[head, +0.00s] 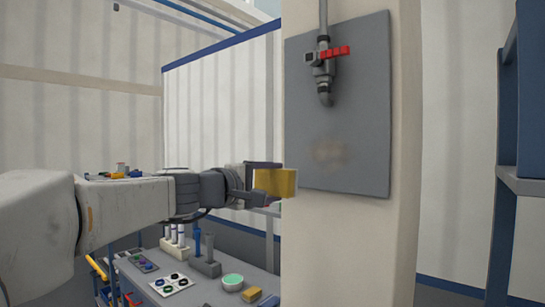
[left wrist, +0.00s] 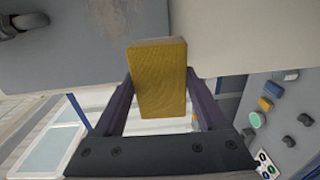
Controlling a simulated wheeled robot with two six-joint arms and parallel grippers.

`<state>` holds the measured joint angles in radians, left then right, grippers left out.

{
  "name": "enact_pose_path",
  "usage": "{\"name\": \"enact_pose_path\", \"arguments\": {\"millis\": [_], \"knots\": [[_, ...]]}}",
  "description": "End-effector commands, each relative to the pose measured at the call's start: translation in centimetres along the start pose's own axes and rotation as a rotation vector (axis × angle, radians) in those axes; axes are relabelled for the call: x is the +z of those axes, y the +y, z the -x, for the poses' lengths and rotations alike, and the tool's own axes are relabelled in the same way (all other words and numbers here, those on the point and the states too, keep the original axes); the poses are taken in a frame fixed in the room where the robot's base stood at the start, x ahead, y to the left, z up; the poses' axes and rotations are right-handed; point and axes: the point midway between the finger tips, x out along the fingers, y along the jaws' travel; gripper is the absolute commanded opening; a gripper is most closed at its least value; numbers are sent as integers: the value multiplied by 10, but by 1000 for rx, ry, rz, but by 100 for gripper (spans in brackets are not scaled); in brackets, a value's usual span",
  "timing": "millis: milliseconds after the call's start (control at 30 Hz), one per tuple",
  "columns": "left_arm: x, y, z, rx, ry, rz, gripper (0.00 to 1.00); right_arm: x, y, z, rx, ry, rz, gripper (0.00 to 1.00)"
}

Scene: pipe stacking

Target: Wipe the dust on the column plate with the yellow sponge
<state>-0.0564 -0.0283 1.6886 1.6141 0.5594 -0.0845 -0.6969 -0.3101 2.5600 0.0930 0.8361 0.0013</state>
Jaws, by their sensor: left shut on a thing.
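The yellow sponge (head: 276,182) is held in my left gripper (head: 262,180), just left of the grey column plate (head: 352,110) in the head view. In the left wrist view the sponge (left wrist: 158,80) sits between the two dark fingers of my left gripper (left wrist: 160,95), which are shut on it. A brownish dust patch (head: 331,154) lies on the lower middle of the plate, to the right of and a little above the sponge. I cannot tell whether the sponge touches the plate or column. My right gripper is in neither view.
A pipe with a red-handled valve (head: 325,62) is fixed to the plate above the dust. A grey bench (head: 205,290) with small parts and a green-topped round container (head: 232,282) stands below my left arm. A blue and grey shelf (head: 520,185) stands at the right.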

Motion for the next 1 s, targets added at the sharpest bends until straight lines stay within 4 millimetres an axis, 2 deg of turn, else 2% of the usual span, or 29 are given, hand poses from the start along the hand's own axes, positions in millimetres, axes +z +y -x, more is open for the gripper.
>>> {"name": "enact_pose_path", "arguments": {"millis": [33,100,233,367,800,1000], "knots": [[4,18,4,21,-2,-4,30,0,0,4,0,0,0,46],[7,33,7,38,-6,-2,30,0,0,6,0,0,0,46],[10,46,9,53,-11,0,30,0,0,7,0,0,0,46],[11,49,3,54,-13,1,30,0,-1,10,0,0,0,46],[11,50,-41,53,-14,1,30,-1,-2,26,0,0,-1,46],[11,50,-49,53,-12,0,30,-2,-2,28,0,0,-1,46]]}}
